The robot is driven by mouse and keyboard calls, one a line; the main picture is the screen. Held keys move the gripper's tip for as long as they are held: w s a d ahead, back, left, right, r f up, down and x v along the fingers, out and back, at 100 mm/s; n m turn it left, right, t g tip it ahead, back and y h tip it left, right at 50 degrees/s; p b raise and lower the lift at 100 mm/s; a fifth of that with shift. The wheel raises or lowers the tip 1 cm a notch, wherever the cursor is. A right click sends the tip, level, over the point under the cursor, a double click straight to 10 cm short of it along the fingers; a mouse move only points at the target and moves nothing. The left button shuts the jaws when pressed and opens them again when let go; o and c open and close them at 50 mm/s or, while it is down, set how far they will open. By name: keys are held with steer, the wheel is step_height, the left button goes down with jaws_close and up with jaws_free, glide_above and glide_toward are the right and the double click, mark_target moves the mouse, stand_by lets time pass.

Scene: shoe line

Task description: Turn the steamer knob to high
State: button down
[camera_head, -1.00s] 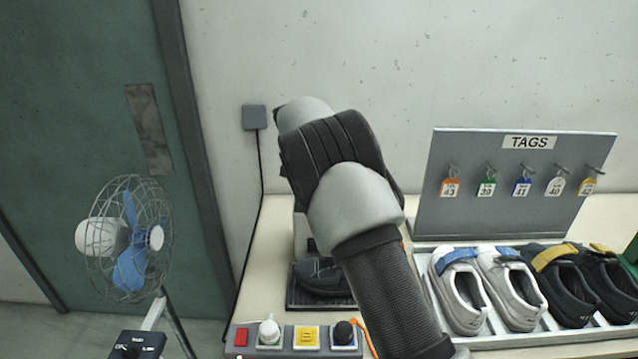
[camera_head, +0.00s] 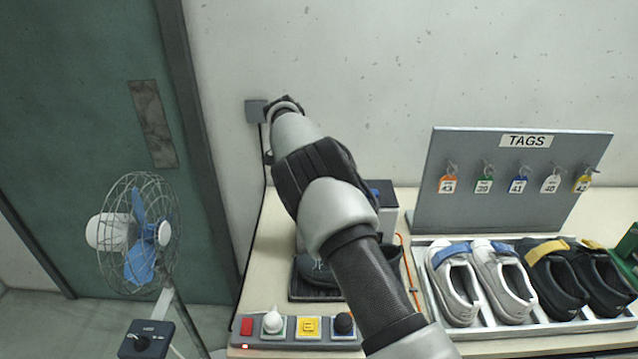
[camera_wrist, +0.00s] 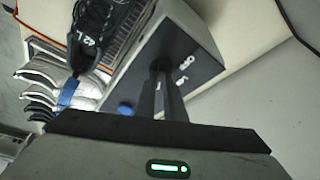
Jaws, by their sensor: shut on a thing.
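The steamer (camera_wrist: 190,50) is a grey box with a dark top panel in the wrist view. White labels (camera_wrist: 186,62) on the panel read OFF and, it seems, LO; the rest is covered by my fingers. My gripper (camera_wrist: 161,72) is shut on the dark steamer knob (camera_wrist: 160,64), mostly hidden between the fingertips. The knob's pointer setting cannot be read. A blue part (camera_wrist: 125,108) shows at the panel's edge. In the head view only part of the steamer (camera_head: 388,208) shows behind my arm, and my gripper is hidden.
A dark shoe (camera_wrist: 98,28) lies on a black grate beside the steamer. A button console (camera_head: 290,342) is at the front edge. A shoe tray (camera_head: 480,322) and tag board (camera_head: 480,205) stand right. A fan (camera_head: 140,235) stands left, off the table.

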steer(key=c, duration=1.8)
jaws_free()
steer(key=shift+c, duration=0.2)
steer(key=v, duration=1.7)
steer(key=shift+r+p, duration=0.25)
steer(key=shift+p, duration=0.2)
